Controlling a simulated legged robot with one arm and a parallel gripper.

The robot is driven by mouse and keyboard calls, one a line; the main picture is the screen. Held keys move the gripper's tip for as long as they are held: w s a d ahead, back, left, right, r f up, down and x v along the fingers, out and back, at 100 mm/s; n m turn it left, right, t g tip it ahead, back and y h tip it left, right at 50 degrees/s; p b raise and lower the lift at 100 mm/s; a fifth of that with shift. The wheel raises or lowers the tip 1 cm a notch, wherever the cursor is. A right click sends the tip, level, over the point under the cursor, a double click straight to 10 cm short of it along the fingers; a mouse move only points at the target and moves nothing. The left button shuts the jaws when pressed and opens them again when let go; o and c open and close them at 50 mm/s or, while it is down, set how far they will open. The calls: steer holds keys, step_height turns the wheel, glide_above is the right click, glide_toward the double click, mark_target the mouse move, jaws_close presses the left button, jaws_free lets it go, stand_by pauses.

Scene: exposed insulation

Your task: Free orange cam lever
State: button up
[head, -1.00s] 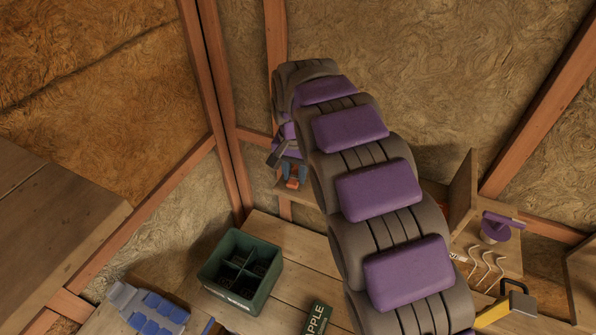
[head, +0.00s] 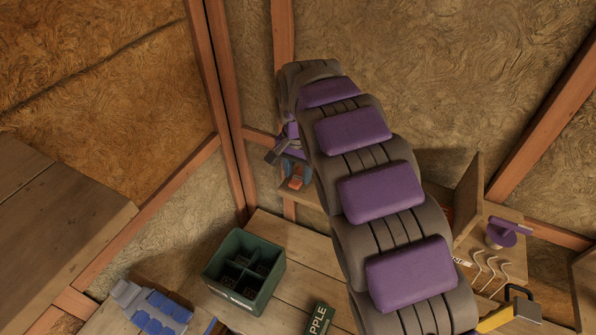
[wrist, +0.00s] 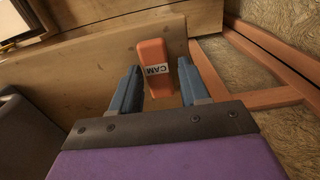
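The orange cam lever (wrist: 155,62), with a white label reading "CAM", sits against a wooden board in the wrist view. My gripper (wrist: 161,83) is open, its two blue fingers on either side of the lever's lower part, with a visible gap on each side. In the head view the lever is a small orange patch (head: 296,183) by my gripper's blue fingers (head: 295,170) at the wooden shelf near the wall stud. My purple and grey arm hides much of the shelf there.
A green divided crate (head: 243,272) and a dark green box labelled "APPLE" (head: 318,320) are on the wooden table (head: 290,255). A blue and grey object (head: 155,307) lies at lower left. Right of my arm are a purple item (head: 502,235), white hooks (head: 487,268) and a yellow-handled tool (head: 510,312).

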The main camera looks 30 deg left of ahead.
mark_target(296, 176)
steer(key=shift+o, duration=1)
steer(key=shift+s+a, duration=0.1)
steer(key=shift+r, duration=0.45)
step_height(296, 176, up, 16)
steer(key=p, duration=0.4)
steer(key=shift+r, duration=0.15)
steer(key=shift+a, duration=0.1)
